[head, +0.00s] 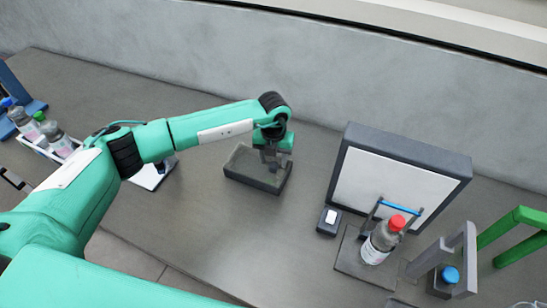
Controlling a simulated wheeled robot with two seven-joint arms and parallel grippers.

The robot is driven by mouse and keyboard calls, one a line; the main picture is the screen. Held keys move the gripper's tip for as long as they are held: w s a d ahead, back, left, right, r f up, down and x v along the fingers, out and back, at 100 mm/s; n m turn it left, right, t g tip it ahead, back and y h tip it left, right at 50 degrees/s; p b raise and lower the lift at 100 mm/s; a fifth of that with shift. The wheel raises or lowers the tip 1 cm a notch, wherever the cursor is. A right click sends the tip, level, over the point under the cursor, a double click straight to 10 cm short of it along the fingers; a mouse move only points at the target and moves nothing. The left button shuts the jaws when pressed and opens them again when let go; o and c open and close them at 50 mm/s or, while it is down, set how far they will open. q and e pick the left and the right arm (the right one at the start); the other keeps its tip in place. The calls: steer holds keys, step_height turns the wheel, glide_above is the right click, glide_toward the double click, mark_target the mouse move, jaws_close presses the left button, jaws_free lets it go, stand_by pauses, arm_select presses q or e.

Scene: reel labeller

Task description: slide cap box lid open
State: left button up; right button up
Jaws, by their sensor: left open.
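The cap box (253,181) is a small dark grey rectangular box on the grey table, near the middle of the head view. A lighter grey surface shows at its top left, but I cannot tell how far the lid is open. My left gripper (272,163) points down over the right part of the box, its jaws open. The fingertips are small and partly merge with the box, so contact with the lid is unclear. Caps inside cannot be made out. My right gripper is not in view.
A white panel in a dark frame (385,185) stands right of the box. Before it, a red-capped bottle (379,243) stands on a grey plate. A blue cap (450,275) and green frame (513,226) are far right. Bottles in a white rack (55,139) stand left.

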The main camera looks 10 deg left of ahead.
arm_select(q)
steer(key=shift+f, duration=0.95)
steer(key=shift+c, duration=0.4)
jaws_close()
steer(key=d+b, duration=0.1)
steer(key=d, duration=0.2)
steer(key=s+d+b, duration=0.1)
steer(key=d+b, duration=0.1)
steer(key=d, duration=0.2)
steer(key=s+d+b, duration=0.1)
steer(key=d, duration=0.3)
steer(key=shift+b, duration=0.35)
steer(key=shift+d+r, duration=0.1)
steer(key=shift+d, duration=0.1)
steer(key=shift+o, duration=0.4)
jaws_free()
steer(key=shift+s, duration=0.1)
